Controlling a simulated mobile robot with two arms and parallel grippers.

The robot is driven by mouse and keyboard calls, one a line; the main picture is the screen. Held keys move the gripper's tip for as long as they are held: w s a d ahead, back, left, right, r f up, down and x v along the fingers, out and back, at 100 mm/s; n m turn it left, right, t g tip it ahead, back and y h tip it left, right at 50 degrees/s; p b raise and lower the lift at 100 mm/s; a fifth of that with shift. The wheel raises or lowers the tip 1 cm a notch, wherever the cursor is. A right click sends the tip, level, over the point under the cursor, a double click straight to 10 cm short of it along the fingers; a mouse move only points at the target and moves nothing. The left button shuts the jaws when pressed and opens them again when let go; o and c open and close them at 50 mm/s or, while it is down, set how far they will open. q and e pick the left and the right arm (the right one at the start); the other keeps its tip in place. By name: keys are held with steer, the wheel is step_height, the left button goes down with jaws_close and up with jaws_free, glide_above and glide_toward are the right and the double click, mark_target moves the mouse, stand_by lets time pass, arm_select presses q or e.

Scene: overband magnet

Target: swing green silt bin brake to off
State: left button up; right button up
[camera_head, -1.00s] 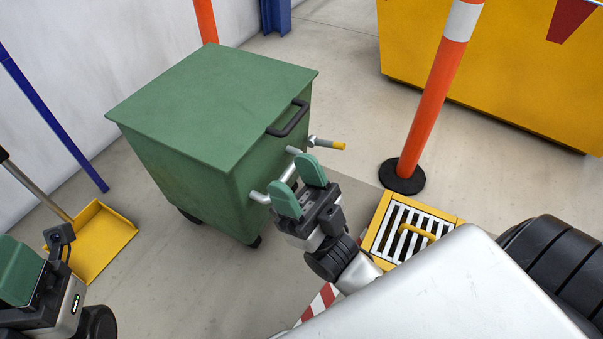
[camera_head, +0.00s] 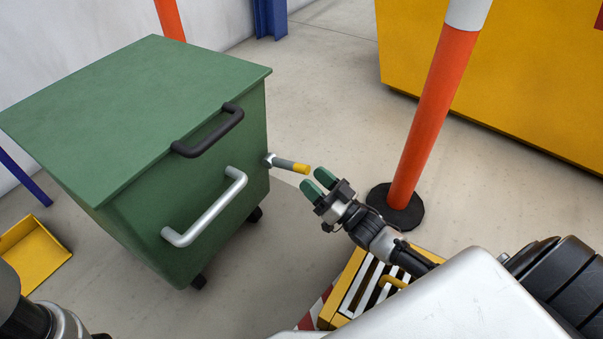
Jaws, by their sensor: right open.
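The green silt bin (camera_head: 140,110) stands on casters at the left, its lid shut. A brake lever (camera_head: 287,165), grey with a yellow tip, sticks out to the right from the bin's right-hand side. My right gripper (camera_head: 315,184) is open and empty, with green finger pads, just right of and slightly below the yellow tip. A small gap seems to show between them. My left arm shows only in part at the lower left corner; its gripper fingers are out of the picture.
The bin has a black lid handle (camera_head: 208,131) and a silver push handle (camera_head: 206,207). An orange post (camera_head: 432,120) on a black base stands right of my right gripper. A yellow-framed grate (camera_head: 340,290) lies below. A yellow container (camera_head: 500,60) is behind.

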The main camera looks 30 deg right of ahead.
mark_target(302, 168)
steer(key=shift+b+x, duration=0.75)
steer(key=shift+x, duration=1.6)
steer(key=shift+c, duration=0.2)
jaws_close()
